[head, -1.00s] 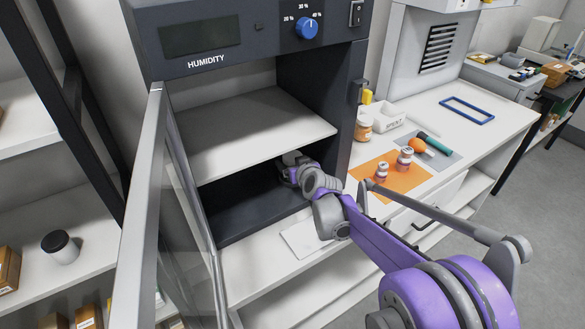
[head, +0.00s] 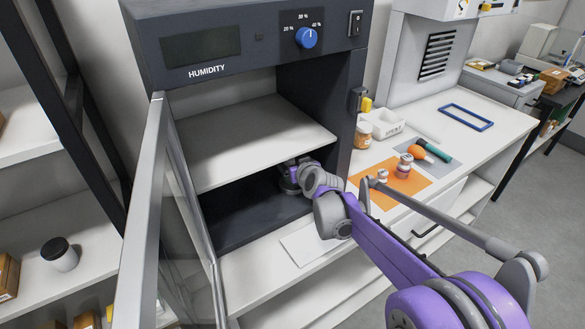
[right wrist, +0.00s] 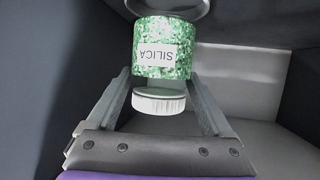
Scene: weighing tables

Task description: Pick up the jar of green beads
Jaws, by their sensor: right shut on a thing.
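The jar of green beads (right wrist: 163,30) shows in the right wrist view, with a white label reading SILICA upside down in the picture and a white ribbed lid (right wrist: 158,101) toward my gripper. My right gripper (right wrist: 158,78) is shut on the jar, with a finger on each side of it near the lid end. In the head view my right gripper (head: 290,182) is inside the lower part of the humidity cabinet, below its shelf; the jar is hidden there. My left gripper is not in view.
The cabinet (head: 255,55) has a white shelf (head: 245,140) just above my gripper, a right side wall close by, and an open glass door (head: 145,190) at left. An orange mat (head: 398,187) with small vials and an amber jar (head: 363,135) lie on the bench at right.

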